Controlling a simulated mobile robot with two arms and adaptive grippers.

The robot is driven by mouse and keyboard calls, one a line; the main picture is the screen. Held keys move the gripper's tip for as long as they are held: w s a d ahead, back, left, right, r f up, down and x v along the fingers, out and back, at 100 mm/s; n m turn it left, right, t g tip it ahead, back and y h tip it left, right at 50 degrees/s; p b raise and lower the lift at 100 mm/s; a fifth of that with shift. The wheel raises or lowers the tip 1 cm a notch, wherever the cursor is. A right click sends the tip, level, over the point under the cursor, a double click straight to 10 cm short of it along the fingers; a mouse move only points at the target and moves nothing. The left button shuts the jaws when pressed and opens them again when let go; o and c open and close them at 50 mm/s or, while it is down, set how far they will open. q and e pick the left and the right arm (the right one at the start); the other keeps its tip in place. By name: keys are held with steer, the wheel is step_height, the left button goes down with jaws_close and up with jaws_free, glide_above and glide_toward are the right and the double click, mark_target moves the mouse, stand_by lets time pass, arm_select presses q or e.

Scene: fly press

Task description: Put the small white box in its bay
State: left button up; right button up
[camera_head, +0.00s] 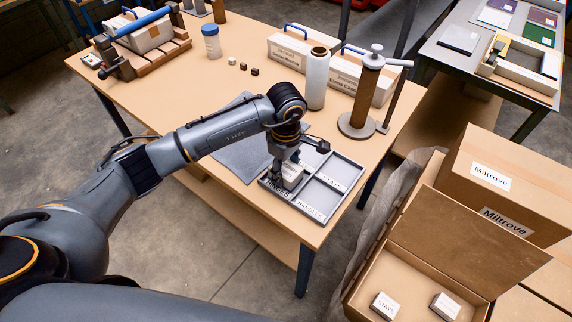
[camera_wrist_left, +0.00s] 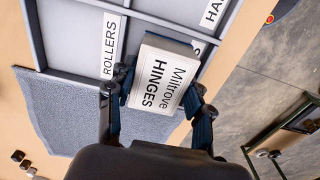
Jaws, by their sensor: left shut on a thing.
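My left gripper (camera_head: 289,176) is shut on the small white box (camera_head: 292,172), whose label reads "Miltrove HINGES" in the left wrist view (camera_wrist_left: 160,82). The grey divided tray (camera_head: 347,190) lies at the table's near corner. The box is over its near-left bay, beside a label that seems to read "HINGES" (camera_head: 277,189). In the wrist view the box looks slightly turned against the tray walls and partly covers a bay label. I cannot tell whether it touches the bay floor. A "ROLLERS" label (camera_wrist_left: 109,45) shows on a neighbouring bay. My right gripper is not in view.
A grey mat (camera_head: 240,150) lies left of the tray. An open carton (camera_head: 430,245) at lower right holds two small boxes, one labelled "STAYS" (camera_head: 384,305).

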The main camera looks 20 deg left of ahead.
mark_target(286, 168)
arm_select(q)
steer(key=shift+f+b, duration=0.2)
steer(key=shift+b, duration=0.1)
steer(key=o, duration=1.4)
steer(key=shift+r, duration=0.15)
steer(key=shift+r, duration=0.2)
step_height(286, 168, up, 12)
steer(key=b, duration=0.3)
